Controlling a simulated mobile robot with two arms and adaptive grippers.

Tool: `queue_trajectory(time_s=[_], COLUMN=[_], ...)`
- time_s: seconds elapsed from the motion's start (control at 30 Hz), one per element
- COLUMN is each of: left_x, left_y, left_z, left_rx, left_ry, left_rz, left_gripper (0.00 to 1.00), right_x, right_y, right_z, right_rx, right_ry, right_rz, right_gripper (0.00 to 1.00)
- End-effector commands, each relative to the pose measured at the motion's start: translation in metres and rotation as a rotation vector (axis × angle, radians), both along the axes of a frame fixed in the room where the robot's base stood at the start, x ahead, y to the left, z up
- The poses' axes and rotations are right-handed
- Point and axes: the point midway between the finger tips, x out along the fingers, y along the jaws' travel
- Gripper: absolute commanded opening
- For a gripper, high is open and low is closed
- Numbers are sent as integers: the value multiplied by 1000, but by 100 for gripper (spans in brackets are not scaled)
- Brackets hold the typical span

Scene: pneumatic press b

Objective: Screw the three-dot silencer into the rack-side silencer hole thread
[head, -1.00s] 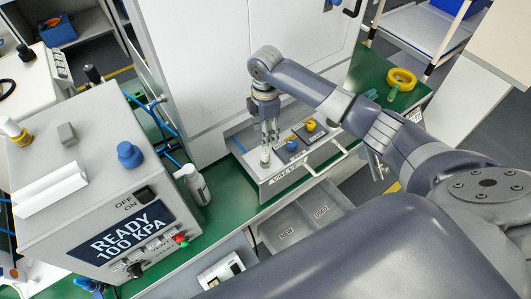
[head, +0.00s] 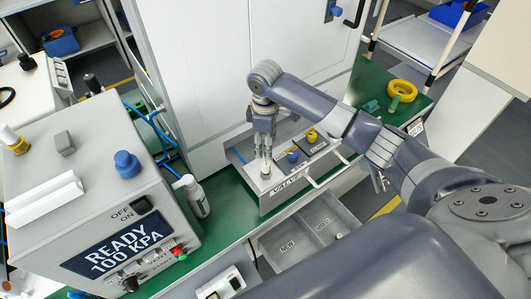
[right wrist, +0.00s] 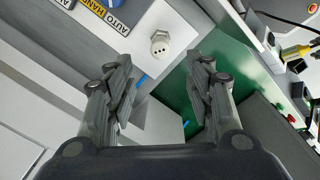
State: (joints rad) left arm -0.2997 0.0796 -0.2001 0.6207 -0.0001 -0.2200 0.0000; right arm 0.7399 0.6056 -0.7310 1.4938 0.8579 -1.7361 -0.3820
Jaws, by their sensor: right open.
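A pale metal silencer (head: 266,170) with a hexagonal base stands upright at the left end of the grey valve box (head: 272,203). In the right wrist view the silencer (right wrist: 160,43) shows small dark dots on its round top. The hole under it is hidden, and I cannot tell how deep it sits. My right gripper (head: 265,144) points down above the silencer. In the wrist view the right gripper (right wrist: 158,86) has its fingers wide apart with nothing between them. The silencer lies beyond the fingertips, apart from them. My left gripper is not in view.
A blue knob (head: 293,156) and a yellow knob (head: 311,135) stand on the box right of the silencer. An open drawer (head: 302,240) marked NEW and USED is below.

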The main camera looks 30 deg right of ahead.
Motion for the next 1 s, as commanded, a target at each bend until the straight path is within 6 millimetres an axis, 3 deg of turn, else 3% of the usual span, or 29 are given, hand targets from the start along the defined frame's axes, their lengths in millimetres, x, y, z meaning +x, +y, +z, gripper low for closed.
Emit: queue_trajectory(time_s=[0.6, 0.8, 1.0], left_x=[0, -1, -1], left_y=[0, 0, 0], left_z=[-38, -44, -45], left_rx=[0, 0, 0], left_ry=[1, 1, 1], left_rz=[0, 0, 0], left_gripper=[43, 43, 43], right_x=[-6, -7, -8], right_y=[4, 5, 5], right_z=[-15, -17, -19], right_rx=[24, 42, 49], right_ry=[-99, -123, -130], right_rz=[-1200, -1467, -1557], right_gripper=[48, 48, 48])
